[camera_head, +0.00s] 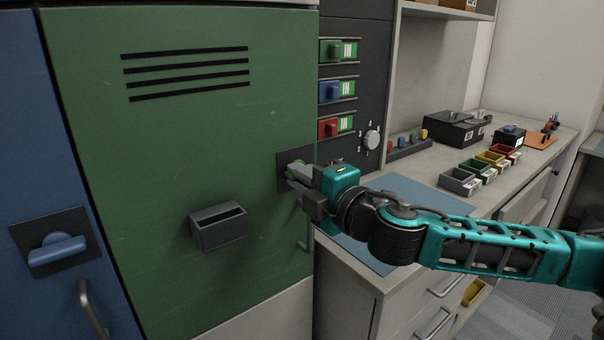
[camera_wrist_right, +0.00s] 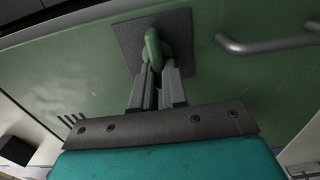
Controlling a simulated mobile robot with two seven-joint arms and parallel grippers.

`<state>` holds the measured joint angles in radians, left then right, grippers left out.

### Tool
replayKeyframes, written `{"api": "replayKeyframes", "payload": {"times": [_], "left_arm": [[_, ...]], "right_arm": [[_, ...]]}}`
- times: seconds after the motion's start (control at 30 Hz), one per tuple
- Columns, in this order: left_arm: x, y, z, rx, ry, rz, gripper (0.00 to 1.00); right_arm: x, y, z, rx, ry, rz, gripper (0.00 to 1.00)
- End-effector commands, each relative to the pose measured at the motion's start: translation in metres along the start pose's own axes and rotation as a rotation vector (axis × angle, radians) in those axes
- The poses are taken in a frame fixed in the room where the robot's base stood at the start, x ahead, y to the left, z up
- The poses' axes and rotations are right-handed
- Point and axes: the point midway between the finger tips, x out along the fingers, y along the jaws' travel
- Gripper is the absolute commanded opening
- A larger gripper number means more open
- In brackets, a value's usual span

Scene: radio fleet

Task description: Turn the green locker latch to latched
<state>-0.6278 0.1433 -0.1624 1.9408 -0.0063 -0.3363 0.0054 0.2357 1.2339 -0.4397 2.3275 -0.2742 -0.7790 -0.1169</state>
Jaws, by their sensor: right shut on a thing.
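The green locker (camera_head: 190,130) has a closed door with dark slots near its top. Its green latch (camera_wrist_right: 154,48) sits on a dark square plate (camera_wrist_right: 183,30) on the door. In the head view the plate (camera_head: 293,156) is at the door's right edge, and my gripper mostly covers the latch. My right gripper (camera_head: 296,176) is shut on the latch; in the right wrist view its two fingers (camera_wrist_right: 158,75) lie on either side of the handle. The latch's exact angle is hard to tell. My left gripper is not in view.
A grey box (camera_head: 218,227) sticks out from the green door. A blue locker (camera_head: 45,160) with a blue latch (camera_head: 57,249) stands at the left. A dark panel with coloured switches (camera_head: 330,90) and a knob (camera_head: 371,138) is right of the door. Small bins (camera_head: 461,181) stand on the counter.

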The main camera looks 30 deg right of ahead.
Motion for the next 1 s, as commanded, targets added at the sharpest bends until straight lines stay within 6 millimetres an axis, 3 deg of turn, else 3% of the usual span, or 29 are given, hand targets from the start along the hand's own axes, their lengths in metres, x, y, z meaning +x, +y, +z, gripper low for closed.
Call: {"api": "replayKeyframes", "payload": {"times": [0.57, 0.6, 0.8, 1.0], "left_arm": [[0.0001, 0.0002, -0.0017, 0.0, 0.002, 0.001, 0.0], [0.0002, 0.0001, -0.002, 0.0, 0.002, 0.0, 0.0], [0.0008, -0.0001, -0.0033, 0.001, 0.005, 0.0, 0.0], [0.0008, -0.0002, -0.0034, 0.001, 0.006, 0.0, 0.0]], "right_arm": [[0.0, -0.0006, 0.0001, -0.032, 0.0, 0.0, 0.0], [0.0, -0.0007, 0.0001, -0.031, 0.0, 0.0, 0.17], [0.0, -0.0006, 0.0001, -0.029, 0.0, 0.0, 0.36], [0.0, -0.0005, 0.0, -0.028, 0.0, 0.0, 0.38]]}}
